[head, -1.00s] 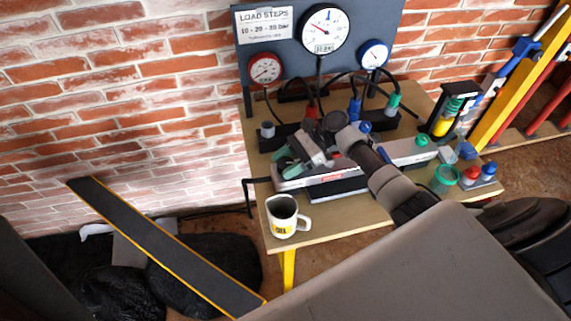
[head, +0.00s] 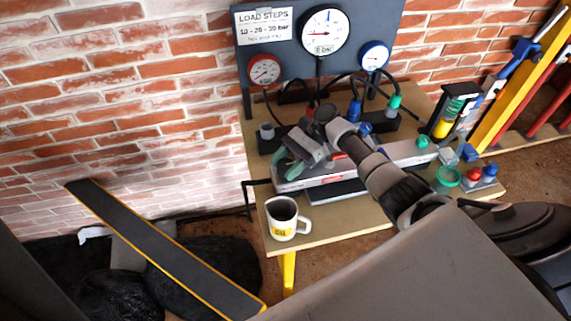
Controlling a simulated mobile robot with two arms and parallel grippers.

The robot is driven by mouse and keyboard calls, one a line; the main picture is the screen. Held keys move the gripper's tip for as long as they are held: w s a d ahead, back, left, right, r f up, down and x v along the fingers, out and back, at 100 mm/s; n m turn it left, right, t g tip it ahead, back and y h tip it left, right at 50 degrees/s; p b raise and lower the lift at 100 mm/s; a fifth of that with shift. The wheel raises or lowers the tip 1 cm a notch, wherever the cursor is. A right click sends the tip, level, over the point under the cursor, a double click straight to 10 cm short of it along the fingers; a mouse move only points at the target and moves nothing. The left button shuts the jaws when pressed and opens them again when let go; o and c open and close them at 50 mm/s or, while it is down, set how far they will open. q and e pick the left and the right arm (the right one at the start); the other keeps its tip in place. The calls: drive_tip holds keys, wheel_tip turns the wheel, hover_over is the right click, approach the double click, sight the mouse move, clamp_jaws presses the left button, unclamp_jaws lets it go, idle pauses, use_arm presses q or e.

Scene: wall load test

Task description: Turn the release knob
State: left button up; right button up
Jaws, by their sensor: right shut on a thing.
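The hand pump (head: 405,153), a long grey-white unit with a red label, lies on the wooden table. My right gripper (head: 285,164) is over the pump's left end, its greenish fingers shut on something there. The release knob itself cannot be made out; the gripper and wrist cover that spot. The large middle gauge (head: 325,33) on the grey panel has its needle pointing left, with a small bar readout below that is too small to read surely. My left gripper is not in view.
A white mug (head: 283,219) stands at the table's front left corner. A red gauge (head: 264,69) and a blue gauge (head: 375,55) flank the large one, with hoses below. Green, red and blue caps (head: 474,174) sit at the right. A dark yellow-edged board (head: 160,245) leans at left.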

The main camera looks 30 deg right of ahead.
drive_tip(key=o, duration=0.9)
drive_tip(key=b+v, duration=0.2)
drive_tip(key=v, duration=0.8)
drive_tip(key=shift+d+r+b, duration=0.15)
drive_tip(key=shift+d+b, duration=0.2)
